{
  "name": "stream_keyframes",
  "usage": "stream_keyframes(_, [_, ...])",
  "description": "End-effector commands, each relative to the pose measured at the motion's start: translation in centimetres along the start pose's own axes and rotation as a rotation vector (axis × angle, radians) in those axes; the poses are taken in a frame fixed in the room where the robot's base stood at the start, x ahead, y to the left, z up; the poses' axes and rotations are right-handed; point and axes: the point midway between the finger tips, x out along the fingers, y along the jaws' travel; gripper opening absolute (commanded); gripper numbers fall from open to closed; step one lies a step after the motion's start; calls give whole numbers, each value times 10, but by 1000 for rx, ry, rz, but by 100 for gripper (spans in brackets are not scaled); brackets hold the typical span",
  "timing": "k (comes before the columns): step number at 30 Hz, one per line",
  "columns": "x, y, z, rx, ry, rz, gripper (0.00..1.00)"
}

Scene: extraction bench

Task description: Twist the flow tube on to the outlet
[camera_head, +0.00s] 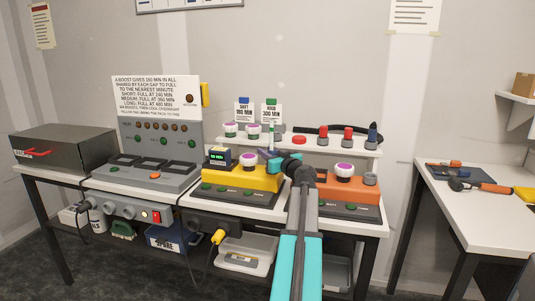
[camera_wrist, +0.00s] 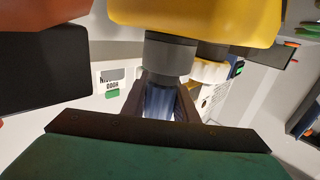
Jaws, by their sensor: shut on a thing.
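My gripper (camera_wrist: 160,108) is shut on a clear bluish flow tube (camera_wrist: 158,102), held between two dark jaws in the wrist view. The tube's end meets or nearly meets a dark grey round outlet (camera_wrist: 168,57) on the yellow unit (camera_wrist: 195,18). I cannot tell if it is seated or how far it is turned. In the head view my gripper (camera_head: 272,158) is at the right rear of the yellow unit (camera_head: 240,178). The outlet is not clear there.
An orange unit (camera_head: 350,187) with a purple-topped knob stands close to the right. A white raised shelf (camera_head: 335,145) behind bears several red and blue-topped pieces. A grey control console (camera_head: 145,175) is at the left. A side table (camera_head: 485,205) holds tools.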

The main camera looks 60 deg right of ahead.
Motion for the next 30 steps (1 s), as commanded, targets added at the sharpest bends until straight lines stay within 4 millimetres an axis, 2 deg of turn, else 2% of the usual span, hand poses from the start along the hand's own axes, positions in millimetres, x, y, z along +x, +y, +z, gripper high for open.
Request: stream_keyframes(30, [0, 0, 10, 0, 0, 3, 0])
